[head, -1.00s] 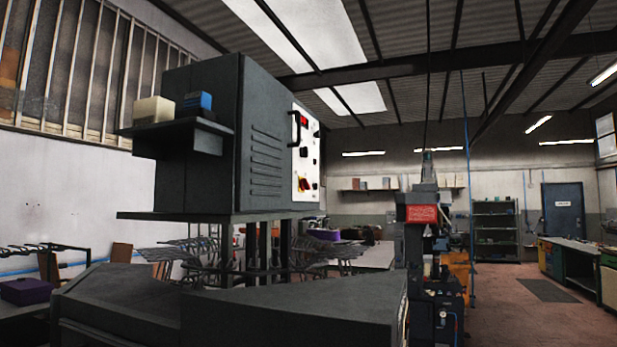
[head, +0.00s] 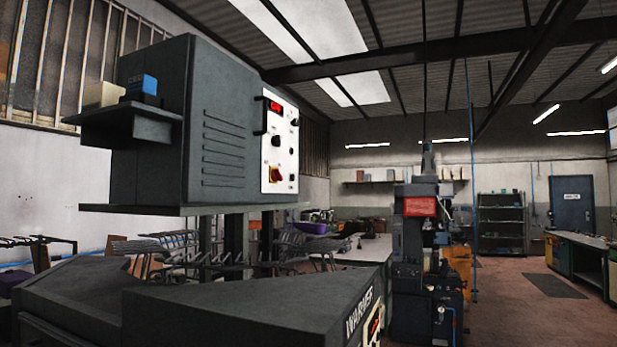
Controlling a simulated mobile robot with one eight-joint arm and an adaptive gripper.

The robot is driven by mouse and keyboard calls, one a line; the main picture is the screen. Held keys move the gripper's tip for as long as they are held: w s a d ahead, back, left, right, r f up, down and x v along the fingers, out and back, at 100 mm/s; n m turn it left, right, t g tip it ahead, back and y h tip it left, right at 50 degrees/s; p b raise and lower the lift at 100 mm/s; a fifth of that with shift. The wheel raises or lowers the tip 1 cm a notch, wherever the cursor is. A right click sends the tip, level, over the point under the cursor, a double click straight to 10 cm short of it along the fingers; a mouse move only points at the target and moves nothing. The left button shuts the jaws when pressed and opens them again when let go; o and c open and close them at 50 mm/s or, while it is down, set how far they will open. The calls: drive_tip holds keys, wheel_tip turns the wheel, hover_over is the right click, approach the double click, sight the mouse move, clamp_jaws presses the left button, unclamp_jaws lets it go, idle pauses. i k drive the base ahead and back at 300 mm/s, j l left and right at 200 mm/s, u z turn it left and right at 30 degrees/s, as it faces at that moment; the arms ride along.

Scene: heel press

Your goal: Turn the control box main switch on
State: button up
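The control box (head: 222,130) is a large dark grey cabinet with ribbed vents, left of the middle in the head view. Its white control panel (head: 281,122) faces right and is seen at an angle. A dark handle (head: 261,115) stands at the panel's left edge. My gripper is not in view.
A shelf (head: 125,112) on the box's left side holds a cream block (head: 103,94) and a blue block (head: 141,86). The dark warmer unit (head: 250,305) juts out below. A machine with a red sign (head: 420,207) stands to the right. Open floor (head: 530,315) lies at right.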

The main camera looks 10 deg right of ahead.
sight(276, 175)
drive_tip(key=i+l, duration=1.5)
drive_tip(key=l, duration=0.15)
drive_tip(key=l+z, duration=0.05)
